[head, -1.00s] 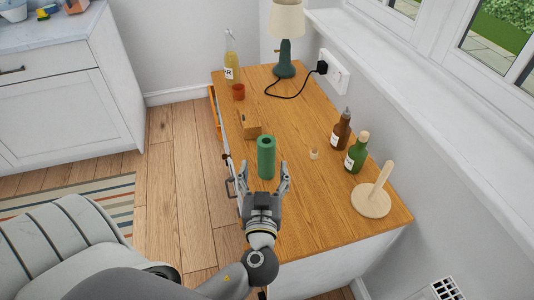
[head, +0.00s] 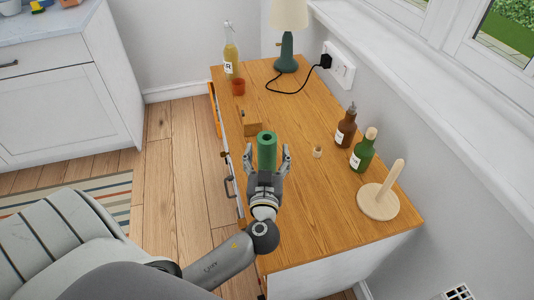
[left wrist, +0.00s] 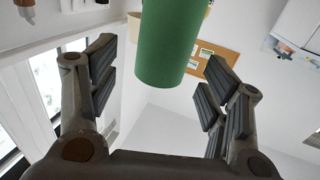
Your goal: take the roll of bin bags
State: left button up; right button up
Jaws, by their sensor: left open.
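The roll of bin bags (head: 266,150) is a green upright cylinder with a hole in its top, standing on the wooden cabinet top. In the left wrist view the green roll (left wrist: 169,42) shows large between the finger pads. My left gripper (head: 267,158) is open, with one finger on each side of the roll. A gap shows between the roll and each finger pad. The gripper hides the roll's lower part in the head view. My right gripper is in neither view.
A small wooden block (head: 250,123) stands just behind the roll. A cork-like piece (head: 317,152), a green bottle (head: 363,150), a brown bottle (head: 346,127) and a wooden peg stand (head: 378,202) are to the right. A lamp (head: 288,45) stands at the back.

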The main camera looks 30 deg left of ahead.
aim_at(266, 148)
pick_arm(q)
jog(key=x, duration=0.1)
jog(key=p+x, duration=0.1)
jog(key=x, duration=0.2)
jog(key=shift+s+r+p, duration=0.1)
jog(key=shift+r+p, duration=0.2)
jog(key=shift+w+a+f, duration=0.15)
jog(key=shift+w+a, duration=0.15)
jog(key=shift+w, duration=0.15)
jog(key=c, duration=1.5)
jog(key=shift+c, duration=0.2)
